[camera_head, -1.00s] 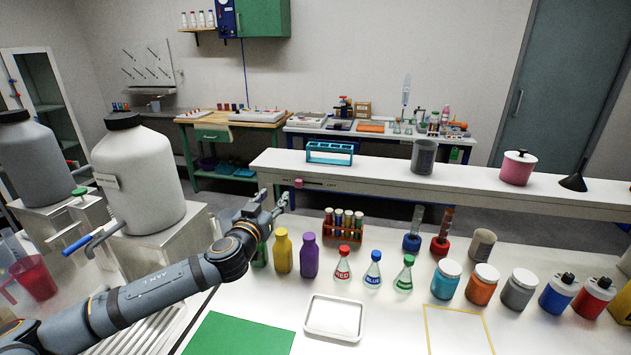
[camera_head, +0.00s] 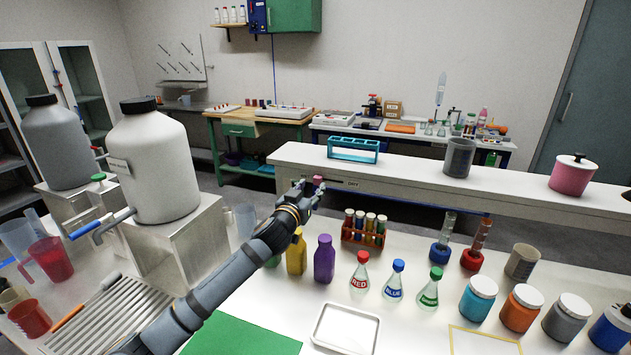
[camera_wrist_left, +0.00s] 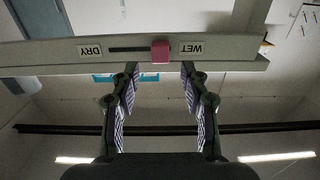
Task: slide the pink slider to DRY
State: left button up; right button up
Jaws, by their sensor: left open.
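The pink slider (camera_head: 318,181) sits on the front edge of the raised white shelf (camera_head: 420,192). In the left wrist view, which is upside down, the pink slider (camera_wrist_left: 160,51) is at the WET end of a dark slot (camera_wrist_left: 125,50). The WET label (camera_wrist_left: 193,48) is beside it and the DRY label (camera_wrist_left: 90,50) is at the slot's other end. My left gripper (camera_head: 309,190) is open at the shelf edge. In the wrist view its fingertips (camera_wrist_left: 160,70) lie either side of the slider, with visible gaps; contact does not show. My right gripper is not in view.
A blue rack (camera_head: 353,149) and a grey cup (camera_head: 458,157) stand on the shelf. Below are a test tube rack (camera_head: 364,228), a purple bottle (camera_head: 324,259) and several flasks. A large white jug (camera_head: 155,165) stands left of my arm.

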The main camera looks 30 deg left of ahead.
aim_at(317, 180)
pick_arm(q)
jog(key=x, duration=0.4)
jog(key=shift+w+p, duration=0.25)
jog(key=shift+p, duration=0.15)
grip_shut()
